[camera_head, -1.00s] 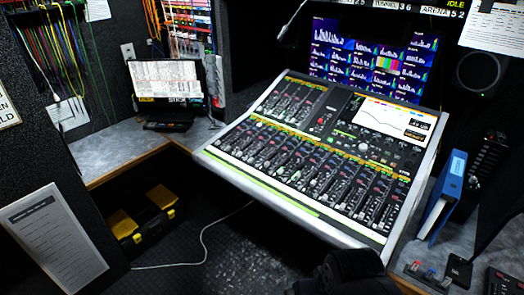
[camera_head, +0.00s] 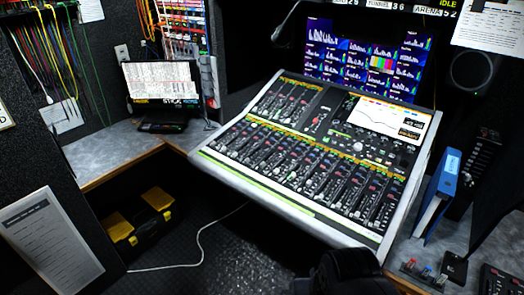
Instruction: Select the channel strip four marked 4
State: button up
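The mixing console (camera_head: 250,190) stands tilted on the desk in the middle of the picture. Its lower bank is a row of channel strips (camera_head: 300,165) with faders and small lit buttons, under a line of orange and green labels. A shorter bank of strips (camera_head: 285,100) lies at the upper left of the panel. The strip numbers are too small to read, so I cannot tell which strip is marked 4. The fingers of my gripper are not in view.
A lit screen (camera_head: 388,115) is set in the console's upper right. A multi-view monitor (camera_head: 365,60) stands behind. A blue binder (camera_head: 438,195) is on the right. A laptop (camera_head: 160,88) sits on the left desk. A yellow-and-black case (camera_head: 140,220) and white cable lie below.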

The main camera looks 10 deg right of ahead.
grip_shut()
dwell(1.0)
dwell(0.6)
